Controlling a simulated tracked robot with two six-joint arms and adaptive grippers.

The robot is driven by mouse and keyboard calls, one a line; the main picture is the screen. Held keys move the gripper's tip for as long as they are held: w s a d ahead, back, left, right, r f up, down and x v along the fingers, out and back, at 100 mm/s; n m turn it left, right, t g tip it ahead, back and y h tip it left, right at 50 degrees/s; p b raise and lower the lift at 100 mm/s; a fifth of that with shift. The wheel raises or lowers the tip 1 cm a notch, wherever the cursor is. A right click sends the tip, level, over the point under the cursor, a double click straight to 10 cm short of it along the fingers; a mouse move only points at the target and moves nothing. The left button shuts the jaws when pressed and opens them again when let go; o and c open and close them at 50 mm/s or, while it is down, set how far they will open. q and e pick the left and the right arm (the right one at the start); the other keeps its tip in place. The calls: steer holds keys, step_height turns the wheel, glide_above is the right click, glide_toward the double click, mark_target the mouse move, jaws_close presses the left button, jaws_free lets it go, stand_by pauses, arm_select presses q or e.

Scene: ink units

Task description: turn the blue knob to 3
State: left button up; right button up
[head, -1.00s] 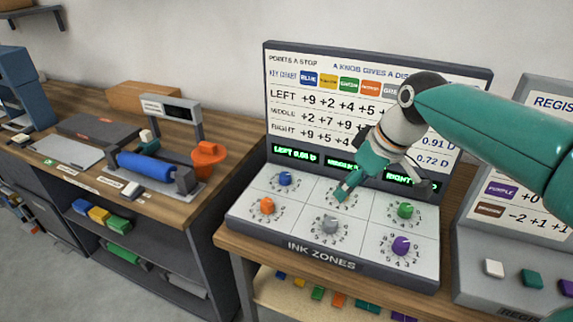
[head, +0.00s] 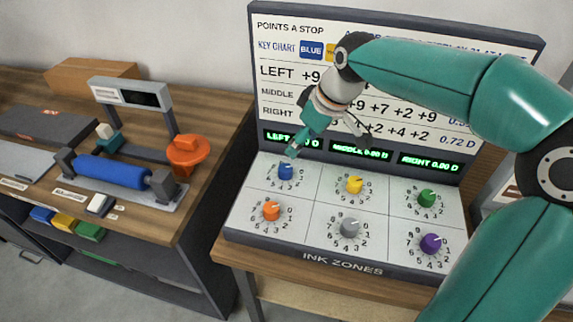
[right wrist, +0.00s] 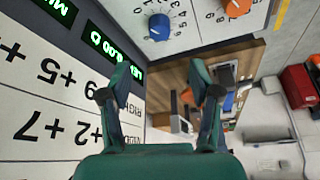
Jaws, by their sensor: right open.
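The blue knob (head: 286,172) sits at the upper left of the ink zones panel (head: 240,213), ringed by a printed number dial. Which number its pointer marks is too small to tell. It also shows in the right wrist view (right wrist: 159,27) near the top. My right gripper (head: 293,150) is at the blue knob's far side, just above it in the head view. In the right wrist view my right gripper (right wrist: 162,75) has its fingers apart with nothing between them; the knob lies beyond the fingertips. My left gripper is not in view.
An orange knob (head: 271,211) is close below the blue one; a yellow knob (head: 354,185) is to its right. Grey (head: 350,228), green (head: 427,198) and purple (head: 430,243) knobs share the panel. The upright chart board (head: 400,22) stands behind. A blue roller (head: 110,171) is left.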

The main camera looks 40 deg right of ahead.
mark_target(287, 168)
steer(key=x, duration=1.2)
steer(key=shift+f, duration=0.1)
steer(key=c, duration=1)
steer(key=shift+d, duration=0.2)
steer(key=shift+c, duration=0.6)
steer(key=shift+a, duration=0.1)
